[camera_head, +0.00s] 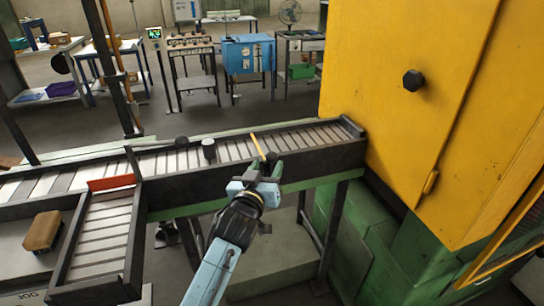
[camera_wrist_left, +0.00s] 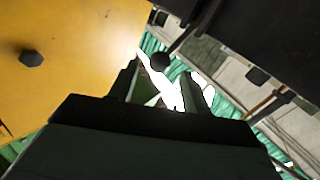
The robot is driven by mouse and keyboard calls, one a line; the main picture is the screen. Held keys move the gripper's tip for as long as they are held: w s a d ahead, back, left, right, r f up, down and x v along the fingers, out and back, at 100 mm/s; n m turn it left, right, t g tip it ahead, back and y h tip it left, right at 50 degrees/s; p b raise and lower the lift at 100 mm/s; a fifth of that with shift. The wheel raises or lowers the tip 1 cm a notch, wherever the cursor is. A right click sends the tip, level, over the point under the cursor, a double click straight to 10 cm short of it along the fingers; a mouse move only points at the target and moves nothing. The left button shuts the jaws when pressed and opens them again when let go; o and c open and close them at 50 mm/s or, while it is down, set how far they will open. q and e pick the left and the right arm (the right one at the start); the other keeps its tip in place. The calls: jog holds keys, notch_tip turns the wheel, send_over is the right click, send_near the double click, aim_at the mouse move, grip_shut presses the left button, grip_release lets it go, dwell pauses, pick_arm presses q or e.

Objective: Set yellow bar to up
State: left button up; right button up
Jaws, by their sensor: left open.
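The yellow bar (camera_head: 257,145) is a thin strip on the roller conveyor, slanting up and to the left in the head view. A small dark knob (camera_head: 271,157) shows near its lower end; whether they are joined I cannot tell. My left gripper (camera_head: 265,168) is open at the conveyor's near side, just below the yellow bar. In the left wrist view a round dark knob (camera_wrist_left: 160,62) shows between the tips of my open left gripper (camera_wrist_left: 158,78). Contact cannot be told. My right gripper is not in view.
A large yellow furnace cabinet (camera_head: 400,100) stands close on the right. The conveyor's dark side rail (camera_head: 320,165) runs in front. A red bar (camera_head: 110,182) crosses the side branch at left, with a brown block (camera_head: 43,231) nearby. Black knobs (camera_head: 209,149) stand along the conveyor.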

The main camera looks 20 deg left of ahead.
aim_at(270, 161)
pick_arm(q)
jog(key=w, duration=0.4)
jog(key=shift+w, duration=0.75)
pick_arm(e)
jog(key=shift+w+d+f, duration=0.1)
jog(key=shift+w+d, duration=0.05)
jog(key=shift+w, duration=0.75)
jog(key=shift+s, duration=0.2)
pick_arm(q)
grip_shut()
